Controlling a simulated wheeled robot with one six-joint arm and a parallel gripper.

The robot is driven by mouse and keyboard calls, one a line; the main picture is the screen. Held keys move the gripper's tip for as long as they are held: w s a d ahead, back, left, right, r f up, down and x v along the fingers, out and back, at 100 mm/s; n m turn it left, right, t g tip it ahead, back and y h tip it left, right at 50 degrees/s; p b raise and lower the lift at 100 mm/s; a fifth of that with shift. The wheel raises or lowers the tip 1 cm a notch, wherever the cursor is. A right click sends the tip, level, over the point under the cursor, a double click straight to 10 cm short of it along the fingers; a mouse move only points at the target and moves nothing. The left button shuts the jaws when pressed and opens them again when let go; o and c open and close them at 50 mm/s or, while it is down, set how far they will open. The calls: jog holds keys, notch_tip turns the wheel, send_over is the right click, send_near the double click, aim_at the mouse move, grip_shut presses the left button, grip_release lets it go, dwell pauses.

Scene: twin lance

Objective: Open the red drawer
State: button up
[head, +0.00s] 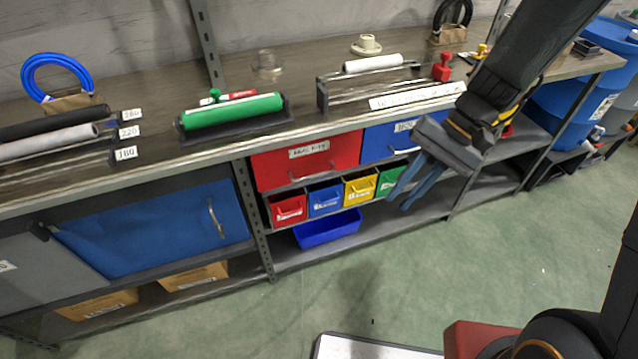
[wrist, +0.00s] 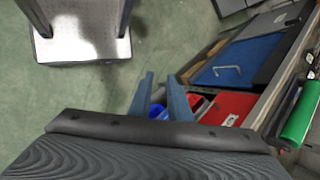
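In the wrist view the red drawer (wrist: 237,104) shows to the right of the fingers, partly cut off by my gripper body. My gripper (head: 398,204) is in front of the blue drawer, right of the red drawer and apart from it. Its two blue fingers, also in the wrist view (wrist: 160,77), are spread with nothing between them.
A blue drawer (head: 378,148) is right of the red one. Small red (head: 288,209), blue (head: 325,200), yellow (head: 359,190) and green bins sit below. A larger blue bin (head: 328,232) is on the lower shelf. A blue cabinet door (head: 150,235) is at left. The green floor in front is clear.

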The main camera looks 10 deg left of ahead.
jog(key=w+a+f+m+g+y+b, duration=0.1)
jog(key=w+a+f+y+b, duration=0.5)
jog(key=a+f, duration=0.25)
jog(key=m+t+y+b, duration=0.1)
jog(key=y+b, duration=0.1)
jog(key=y, duration=0.2)
send_near(322, 174)
jog(key=s+a, duration=0.2)
jog(key=a, duration=0.1)
jog(key=shift+w+a+f, duration=0.4)
jog(key=shift+f, duration=0.05)
jog(key=shift+t, duration=0.3)
jog(key=p+x, duration=0.1)
jog(key=x, duration=0.6)
jog(key=shift+s+a, duration=0.1)
jog(key=shift+a, duration=0.15)
jog(key=shift+f, duration=0.1)
grip_shut()
